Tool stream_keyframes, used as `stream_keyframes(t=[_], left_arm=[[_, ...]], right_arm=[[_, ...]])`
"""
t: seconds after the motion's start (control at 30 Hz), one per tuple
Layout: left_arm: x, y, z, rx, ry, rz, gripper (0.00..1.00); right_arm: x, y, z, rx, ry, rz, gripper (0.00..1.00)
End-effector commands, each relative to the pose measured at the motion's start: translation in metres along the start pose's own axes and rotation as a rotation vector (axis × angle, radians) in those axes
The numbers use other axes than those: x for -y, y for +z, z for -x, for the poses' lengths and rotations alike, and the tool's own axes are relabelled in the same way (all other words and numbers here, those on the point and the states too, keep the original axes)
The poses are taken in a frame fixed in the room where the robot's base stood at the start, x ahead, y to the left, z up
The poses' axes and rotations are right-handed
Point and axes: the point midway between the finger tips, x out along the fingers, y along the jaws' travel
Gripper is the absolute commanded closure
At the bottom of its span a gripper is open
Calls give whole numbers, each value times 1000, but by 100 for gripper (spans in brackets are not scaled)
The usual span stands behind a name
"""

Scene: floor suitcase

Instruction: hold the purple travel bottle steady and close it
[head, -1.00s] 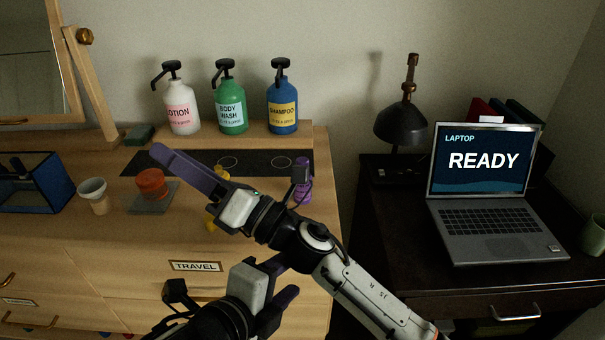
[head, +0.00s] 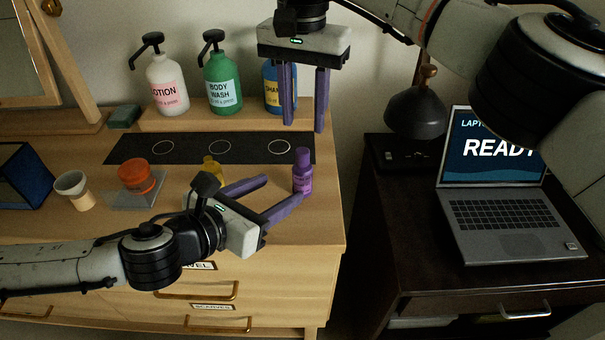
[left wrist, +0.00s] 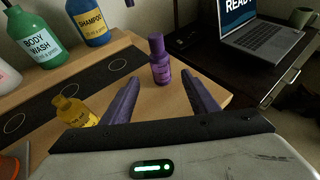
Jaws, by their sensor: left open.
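The purple travel bottle (head: 303,180) stands upright near the right edge of the wooden dresser top. A purple cap (head: 303,155) sits on its top; I cannot tell whether it is tight. My left gripper (head: 284,187) is open and empty, low over the dresser, its fingers pointing at the bottle, with one fingertip close to its base in the picture. In the left wrist view the bottle (left wrist: 160,68) stands ahead, beyond the open fingers. My right gripper (head: 304,127) is open, pointing down, above and behind the bottle, with nothing between its fingers.
A yellow bottle (head: 212,171) stands left of the purple one, partly hidden by my left gripper. Lotion (head: 168,88), body wash (head: 222,85) and shampoo (head: 271,88) pumps stand behind a black mat (head: 190,148). An orange jar (head: 137,176) is at left, a laptop (head: 510,215) at right.

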Motion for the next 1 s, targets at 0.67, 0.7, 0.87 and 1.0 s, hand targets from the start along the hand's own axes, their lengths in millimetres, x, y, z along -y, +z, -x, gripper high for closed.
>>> stream_keyframes(t=[0.67, 0.7, 0.87, 1.0], left_arm=[[1, 0, -67, 1, -1, 5, 46], [1, 0, -73, 1, -1, 5, 46], [1, 0, -93, 1, -1, 5, 46], [1, 0, -101, 1, -1, 5, 46]], right_arm=[[1, 1, -1, 4, -4, 0, 64], [1, 1, -1, 4, -4, 0, 64], [1, 1, -1, 4, -4, 0, 64], [1, 1, -1, 4, -4, 0, 64]])
